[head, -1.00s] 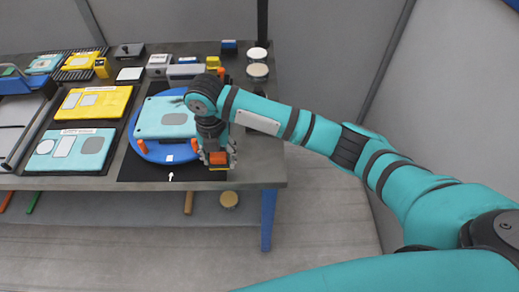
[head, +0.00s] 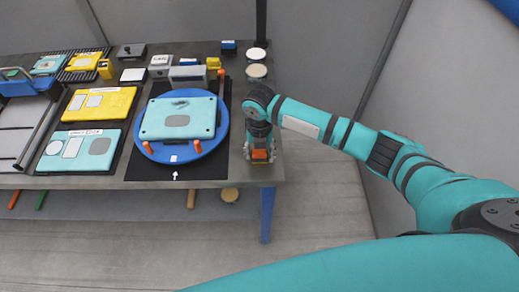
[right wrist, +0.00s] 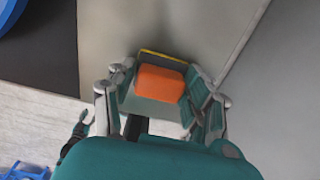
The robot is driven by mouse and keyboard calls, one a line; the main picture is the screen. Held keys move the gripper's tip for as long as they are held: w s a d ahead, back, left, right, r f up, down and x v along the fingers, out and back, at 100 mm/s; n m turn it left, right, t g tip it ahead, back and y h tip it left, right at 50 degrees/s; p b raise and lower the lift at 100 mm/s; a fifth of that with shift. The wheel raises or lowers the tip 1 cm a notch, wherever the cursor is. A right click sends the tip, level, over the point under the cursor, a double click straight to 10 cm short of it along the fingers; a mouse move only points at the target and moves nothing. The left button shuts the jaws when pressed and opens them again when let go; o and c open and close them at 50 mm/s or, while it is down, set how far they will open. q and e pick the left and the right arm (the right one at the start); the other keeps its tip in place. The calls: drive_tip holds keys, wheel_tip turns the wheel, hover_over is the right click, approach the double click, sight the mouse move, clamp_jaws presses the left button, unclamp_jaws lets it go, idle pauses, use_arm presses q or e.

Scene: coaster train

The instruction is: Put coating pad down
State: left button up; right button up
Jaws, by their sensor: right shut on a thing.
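My right gripper (head: 260,166) is shut on the coating pad (head: 260,154), an orange block. It points down over the bare front right corner of the dark table. In the right wrist view the pad (right wrist: 160,83) sits between the two fingers, with a yellow edge and a dark strip along its far side. The pad is at or close above the tabletop; I cannot tell if it touches. My left gripper is not in view.
A blue round turntable (head: 217,138) with orange clips carries a teal panel (head: 160,131) left of my gripper, on a black mat (head: 217,174). Teal and yellow panels lie further left. Two round discs (head: 256,54) lie at the back right. The table's right edge is close.

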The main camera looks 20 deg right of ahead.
sight(259, 151)
drive_tip(key=shift+f, duration=0.15)
drive_tip(key=o, duration=1)
wheel_tip(259, 151, up, 12)
drive_tip(key=shift+r+b, duration=0.15)
drive_tip(key=shift+b, duration=0.9)
